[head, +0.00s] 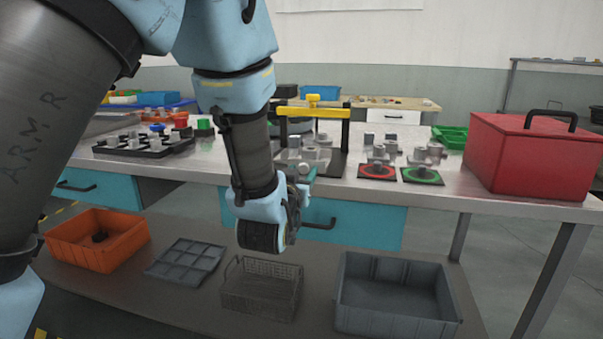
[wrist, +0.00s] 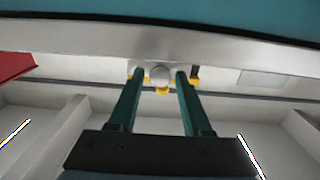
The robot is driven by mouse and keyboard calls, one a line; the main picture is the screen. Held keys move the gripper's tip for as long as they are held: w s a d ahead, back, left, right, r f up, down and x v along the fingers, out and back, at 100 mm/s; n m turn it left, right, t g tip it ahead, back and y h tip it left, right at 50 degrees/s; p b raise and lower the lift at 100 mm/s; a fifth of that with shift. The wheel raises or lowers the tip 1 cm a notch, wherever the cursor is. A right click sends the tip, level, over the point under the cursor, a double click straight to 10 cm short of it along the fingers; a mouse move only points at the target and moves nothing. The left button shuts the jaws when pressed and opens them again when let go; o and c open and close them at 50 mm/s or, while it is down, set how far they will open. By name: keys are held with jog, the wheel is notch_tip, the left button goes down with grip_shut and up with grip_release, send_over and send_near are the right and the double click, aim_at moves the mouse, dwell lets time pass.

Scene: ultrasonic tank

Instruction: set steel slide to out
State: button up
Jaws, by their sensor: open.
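A round pale grey knob (wrist: 160,75) shows in the wrist view, between the tips of my gripper's two green fingers, with a gap to each side. It looks like the end of the steel slide, but the slide's body and its position are hidden. My gripper (wrist: 159,82) is open and empty, pointing at the knob; whether the tips reach around it I cannot tell. In the head view my gripper (head: 305,173) is at the bench's front edge, before a fixture with black posts and a yellow top bar (head: 313,111). My wrist hides part of the fixture.
Grey parts stand on a red-ringed pad (head: 377,172) and a green-ringed pad (head: 422,176) to the right. A red box (head: 530,155) is at the bench's right end. Below are an orange bin (head: 97,240), a wire basket (head: 262,288) and a grey bin (head: 395,295).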

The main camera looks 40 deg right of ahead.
jog(key=shift+o, duration=0.9)
jog(key=b+v, duration=0.6)
jog(key=v, duration=0.2)
jog(key=shift+f, duration=0.3)
jog(key=shift+s+a+b, duration=0.1)
jog(key=shift+a+b, duration=0.1)
jog(key=shift+b, duration=0.35)
